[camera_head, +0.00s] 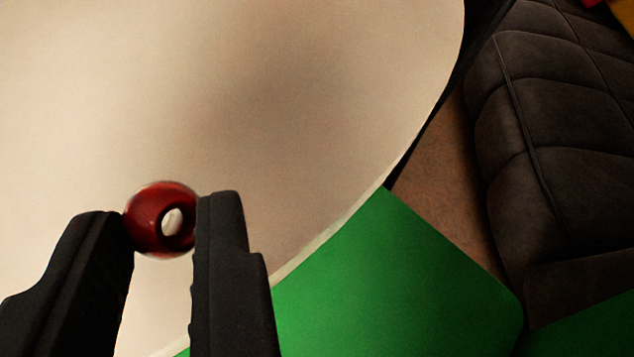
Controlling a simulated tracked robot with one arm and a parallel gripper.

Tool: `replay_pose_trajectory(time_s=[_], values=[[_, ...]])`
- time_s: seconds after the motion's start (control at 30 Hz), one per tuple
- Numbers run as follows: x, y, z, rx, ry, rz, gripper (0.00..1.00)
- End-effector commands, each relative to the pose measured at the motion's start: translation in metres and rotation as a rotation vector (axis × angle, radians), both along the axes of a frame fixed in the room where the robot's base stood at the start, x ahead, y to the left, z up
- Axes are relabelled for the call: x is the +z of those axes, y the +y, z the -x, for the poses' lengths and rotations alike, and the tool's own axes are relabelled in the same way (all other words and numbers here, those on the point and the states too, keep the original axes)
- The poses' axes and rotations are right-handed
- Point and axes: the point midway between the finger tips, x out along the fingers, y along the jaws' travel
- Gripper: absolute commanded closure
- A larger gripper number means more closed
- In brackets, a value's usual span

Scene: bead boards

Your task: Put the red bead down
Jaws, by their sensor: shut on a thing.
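The red bead (147,217) is a glossy dark red ball with a hole through it, and pale surface shows through the hole. My gripper (161,222) is shut on it, with one black finger on its left and one on its right at the tips. The bead is in front of a large cream round-edged surface (300,110). I cannot tell how far the bead is above that surface.
The cream surface around the bead is bare. Its curved edge runs along the right. Beyond it are a green flat piece (400,275), a brown floor patch (443,190) and a dark padded seat (560,140). Red and orange pieces show at the top right corner.

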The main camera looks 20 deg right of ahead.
Motion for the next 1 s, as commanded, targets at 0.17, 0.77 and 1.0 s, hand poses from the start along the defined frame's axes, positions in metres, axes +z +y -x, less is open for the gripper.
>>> replay_pose_trajectory(time_s=[0.17,0.77,1.0], values=[[-0.002,-0.010,-0.007,-0.001,0.001,0.000,1.00],[-0.036,-0.009,-0.007,0.001,0.002,0.000,1.00],[-0.038,-0.009,-0.007,0.002,0.002,0.000,0.59]])
